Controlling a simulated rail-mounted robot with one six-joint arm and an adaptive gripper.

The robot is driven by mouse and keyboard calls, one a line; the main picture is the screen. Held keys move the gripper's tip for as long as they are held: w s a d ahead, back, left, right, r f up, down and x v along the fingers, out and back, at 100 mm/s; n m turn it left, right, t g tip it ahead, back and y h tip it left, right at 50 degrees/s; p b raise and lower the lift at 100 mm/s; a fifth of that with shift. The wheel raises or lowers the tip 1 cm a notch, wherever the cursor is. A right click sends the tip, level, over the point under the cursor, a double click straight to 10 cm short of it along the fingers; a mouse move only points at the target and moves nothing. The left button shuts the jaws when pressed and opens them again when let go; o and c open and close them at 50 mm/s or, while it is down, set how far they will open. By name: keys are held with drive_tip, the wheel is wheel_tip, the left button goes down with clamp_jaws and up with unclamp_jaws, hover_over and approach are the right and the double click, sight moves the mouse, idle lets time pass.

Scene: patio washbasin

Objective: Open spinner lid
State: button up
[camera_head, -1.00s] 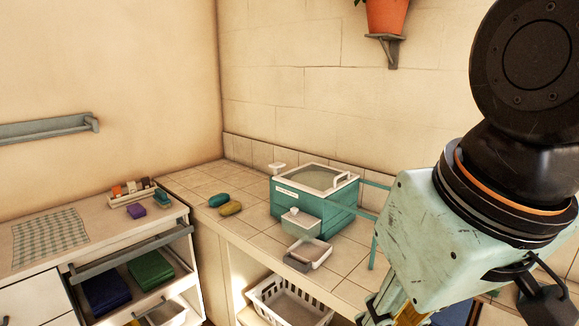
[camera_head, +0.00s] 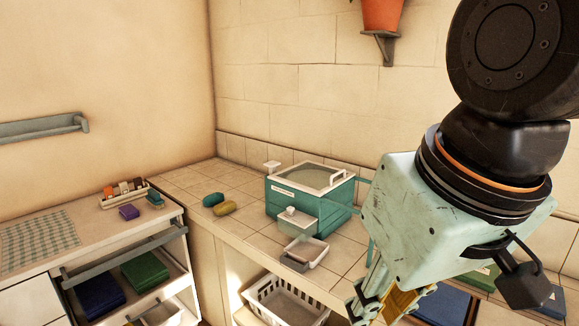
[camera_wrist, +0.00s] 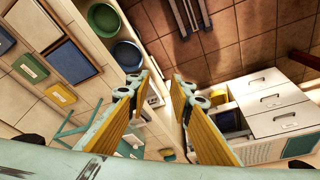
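The spinner is a teal box (camera_head: 290,209) on the tiled counter in the head view. Its lid (camera_head: 312,177) has a white frame, a clear-looking panel and a white handle (camera_head: 337,177) on the right; it lies closed. A white knob (camera_head: 272,166) stands at the box's back left, and a small white-topped drawer or box sits at its front. My gripper (camera_head: 385,312) is to the right of and nearer than the spinner, pointing down, apart from it. In the wrist view my gripper (camera_wrist: 162,105) has its yellow-padded fingers spread with nothing between them.
A small white tray (camera_head: 304,250) sits in front of the spinner. A teal sponge (camera_head: 213,199) and a yellow one (camera_head: 225,209) lie to its left. A white basket (camera_head: 285,300) is below the counter. A teal rack stands right of the spinner. Open drawers are at left.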

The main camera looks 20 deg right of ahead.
drive_tip(key=w+d+r+m+p, duration=0.25)
drive_tip(key=w+r+p, duration=0.2)
drive_tip(key=w, duration=0.75)
drive_tip(key=w+d+r+m+g+p, duration=0.1)
drive_tip(key=w+d+r+p, duration=0.4)
drive_tip(key=w, duration=0.6)
drive_tip(key=w+d+r+m+p, duration=0.1)
drive_tip(key=w+r+m+p, duration=0.15)
drive_tip(key=w+r, duration=0.7)
drive_tip(key=m+g+y+p, duration=0.1)
drive_tip(key=m+p, duration=0.4)
drive_tip(key=p, duration=0.9)
hover_over(339, 173)
drive_tip(key=s+d, duration=0.2)
wheel_tip(339, 173, down, 12)
drive_tip(key=f, duration=0.1)
drive_tip(key=shift+s+a+r, duration=0.1)
drive_tip(key=shift+r, duration=0.15)
drive_tip(key=shift+f, duration=0.15)
drive_tip(key=shift+w+a+f+p, duration=0.25)
drive_tip(key=shift+w+f, duration=0.1)
drive_tip(key=shift+f, duration=1.85)
drive_tip(key=shift+w+a+f+p, duration=0.15)
drive_tip(key=shift+w+a+f, duration=0.2)
drive_tip(key=shift+f, duration=1.85)
drive_tip(key=shift+w+a+f+p, duration=0.2)
drive_tip(key=shift+w+f, duration=0.2)
drive_tip(key=shift+f, duration=1.8)
drive_tip(key=shift+c, duration=0.3)
